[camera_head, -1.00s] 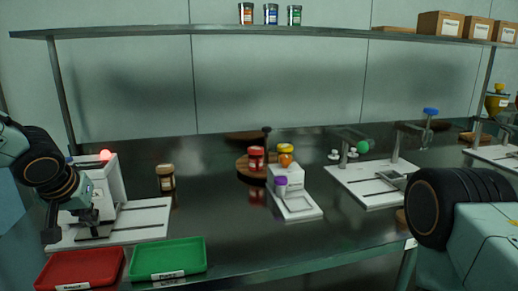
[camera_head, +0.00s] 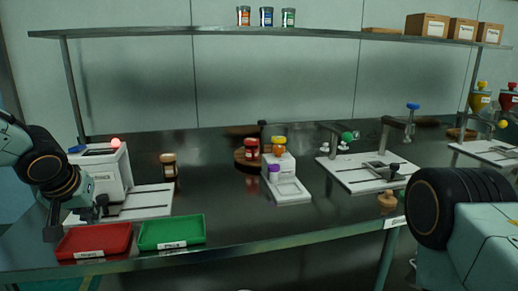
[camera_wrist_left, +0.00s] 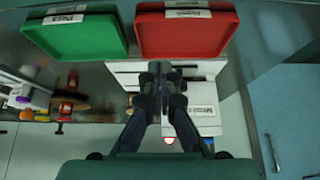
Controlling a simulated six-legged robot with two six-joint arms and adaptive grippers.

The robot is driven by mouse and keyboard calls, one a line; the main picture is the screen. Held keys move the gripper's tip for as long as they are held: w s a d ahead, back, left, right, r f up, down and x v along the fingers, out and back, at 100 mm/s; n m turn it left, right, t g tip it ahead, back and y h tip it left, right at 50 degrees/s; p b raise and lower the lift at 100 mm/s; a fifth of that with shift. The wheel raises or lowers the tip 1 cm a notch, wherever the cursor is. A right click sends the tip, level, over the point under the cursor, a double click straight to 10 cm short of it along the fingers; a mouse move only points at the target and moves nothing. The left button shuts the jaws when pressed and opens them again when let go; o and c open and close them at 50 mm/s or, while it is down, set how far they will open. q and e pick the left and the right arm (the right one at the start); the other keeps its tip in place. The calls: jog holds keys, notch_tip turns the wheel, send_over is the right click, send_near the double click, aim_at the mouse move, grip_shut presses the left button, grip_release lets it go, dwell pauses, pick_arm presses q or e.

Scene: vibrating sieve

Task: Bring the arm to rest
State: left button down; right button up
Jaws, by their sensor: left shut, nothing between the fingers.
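My left arm comes in from the left in the head view. Its gripper (camera_head: 76,214) hangs at the left front of the white sieve machine (camera_head: 112,174), just behind the red tray (camera_head: 94,239). In the left wrist view the gripper's dark fingers (camera_wrist_left: 160,74) are together with nothing between them. The machine's white base (camera_wrist_left: 123,67) shows behind them, with the red tray (camera_wrist_left: 187,38) and green tray (camera_wrist_left: 75,40) at the top. I cannot tell the height gap. My right arm shows at the right edge of the head view; its gripper is out of the picture.
The green tray (camera_head: 171,231) lies beside the red one at the table's front edge. A brown jar (camera_head: 168,166) stands behind the machine base. A white scale (camera_head: 288,186) and a white stand (camera_head: 368,172) are farther right. Bare steel table lies between.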

pick_arm(q)
jog(key=d+f+m+t+h, duration=0.2)
jog(key=d+m+h, duration=0.1)
jog(key=d, duration=0.6)
jog(key=s+d+f+h, duration=0.1)
jog(key=s+d+f, duration=0.45)
jog(key=f, duration=0.45)
jog(key=s+f+g+y, duration=0.1)
jog(key=s+f+g, duration=0.1)
jog(key=s+f, duration=0.4)
jog(key=s+f+g, duration=0.3)
jog(key=s+f, duration=0.4)
jog(key=s, duration=0.8)
jog(key=s+f+g+y, duration=0.1)
jog(key=s+f+g, duration=0.2)
jog(key=s+f, duration=0.4)
jog(key=s, duration=0.4)
jog(key=shift+s+a+f+n+y, duration=0.15)
jog(key=shift+s+a+n+y, duration=0.15)
jog(key=shift+a+n, duration=0.1)
